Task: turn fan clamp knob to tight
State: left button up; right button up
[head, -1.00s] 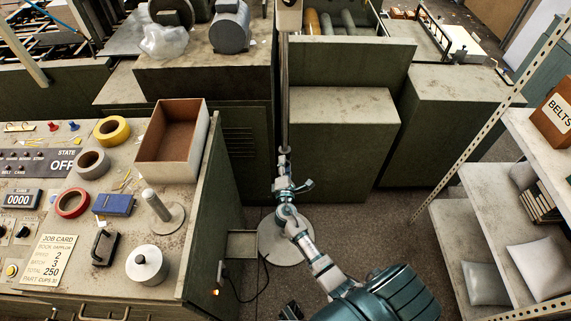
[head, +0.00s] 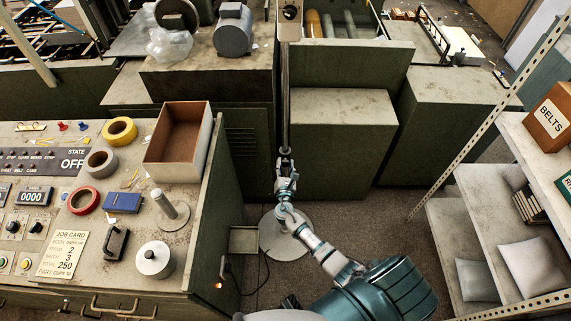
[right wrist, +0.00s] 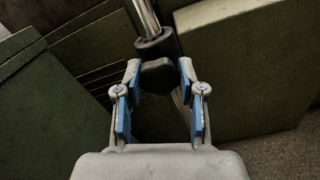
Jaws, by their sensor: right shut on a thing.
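The fan stand's steel pole (head: 286,100) rises from a round grey base (head: 285,245) on the floor. Its black clamp collar and knob sit low on the pole, in front of my right gripper (head: 287,164). In the right wrist view the dark knob (right wrist: 158,76) sits between the two blue-padded fingers of my right gripper (right wrist: 159,72), just below the collar (right wrist: 157,46). The fingertips are shut on the knob from both sides. Any marking on the knob is too small to tell. My left gripper does not show.
A control bench (head: 95,240) with tape rolls, an open box (head: 205,148) and a spindle stands at the left. Green cabinets (head: 342,150) stand behind the pole. A shelf rack (head: 500,205) is at the right. A cable lies on the floor beside the base.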

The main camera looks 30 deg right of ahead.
jog(key=shift+a+f+n, duration=0.1)
jog(key=shift+f+n, duration=0.15)
jog(key=shift+n, duration=0.25)
jog(key=o, duration=1.1)
jog(key=shift+o, duration=0.3)
jog(key=shift+w, duration=0.1)
jog(key=shift+r, duration=0.1)
jog(key=v, duration=1.1)
jog(key=shift+s+a, duration=0.2)
jog(key=shift+s, duration=0.2)
